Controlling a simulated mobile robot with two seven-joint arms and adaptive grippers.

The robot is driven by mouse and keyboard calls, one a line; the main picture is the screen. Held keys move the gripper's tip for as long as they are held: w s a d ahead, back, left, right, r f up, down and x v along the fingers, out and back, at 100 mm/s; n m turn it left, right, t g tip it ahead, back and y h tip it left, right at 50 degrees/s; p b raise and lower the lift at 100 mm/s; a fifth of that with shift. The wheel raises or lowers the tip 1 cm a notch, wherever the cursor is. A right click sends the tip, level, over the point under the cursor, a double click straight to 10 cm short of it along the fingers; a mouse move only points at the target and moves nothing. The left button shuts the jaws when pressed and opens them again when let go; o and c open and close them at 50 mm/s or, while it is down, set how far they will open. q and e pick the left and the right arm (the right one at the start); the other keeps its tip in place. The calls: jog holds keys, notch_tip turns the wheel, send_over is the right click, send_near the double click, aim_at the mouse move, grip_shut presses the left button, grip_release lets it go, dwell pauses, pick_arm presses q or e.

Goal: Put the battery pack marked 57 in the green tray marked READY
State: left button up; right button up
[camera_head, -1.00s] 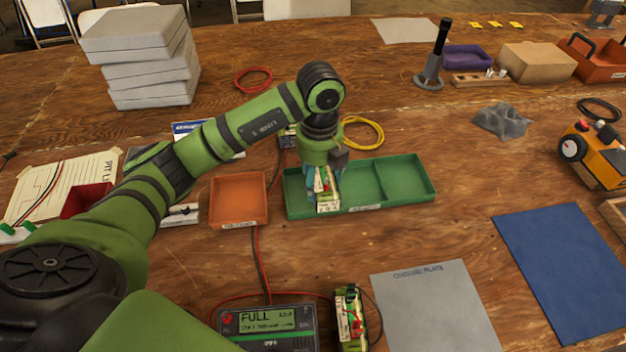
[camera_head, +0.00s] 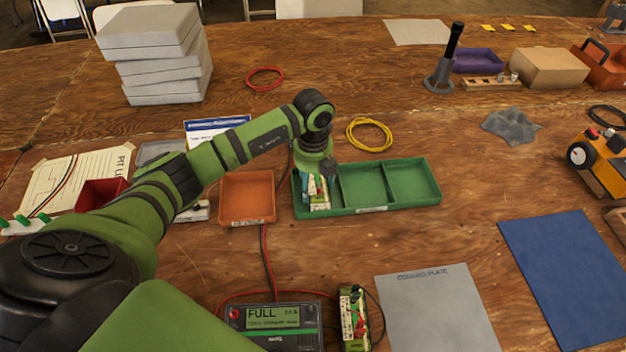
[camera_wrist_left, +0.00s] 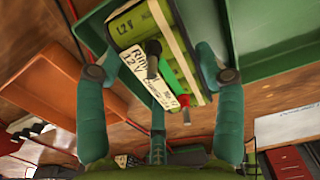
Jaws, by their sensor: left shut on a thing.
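A battery pack (camera_head: 318,194) with green cells and a cream label is held in my left gripper (camera_head: 313,178). In the left wrist view the pack (camera_wrist_left: 160,50) sits between the teal fingers (camera_wrist_left: 160,85); its number cannot be read. The gripper is at the left compartment of the green tray (camera_head: 412,183), with the pack low there; whether it touches the floor I cannot tell. The tray's front label is too small to read. Another battery pack (camera_head: 353,318) stands beside the charger (camera_head: 272,318), which shows FULL. My right gripper is not in view.
An orange tray (camera_head: 247,197) stands just left of the green tray. A grey cooling plate (camera_head: 435,310) and a blue mat (camera_head: 570,270) lie at the front right. A yellow cable coil (camera_head: 369,134) lies behind the green tray. The tray's middle and right compartments are empty.

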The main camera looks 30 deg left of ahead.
aim_at(313, 182)
pick_arm(q)
jog(key=shift+f, duration=0.1)
jog(key=o, duration=1.7)
jog(key=shift+r, duration=0.6)
notch_tip(313, 182, up, 11)
jog(key=shift+r+b, duration=0.1)
jog(key=shift+b, duration=0.75)
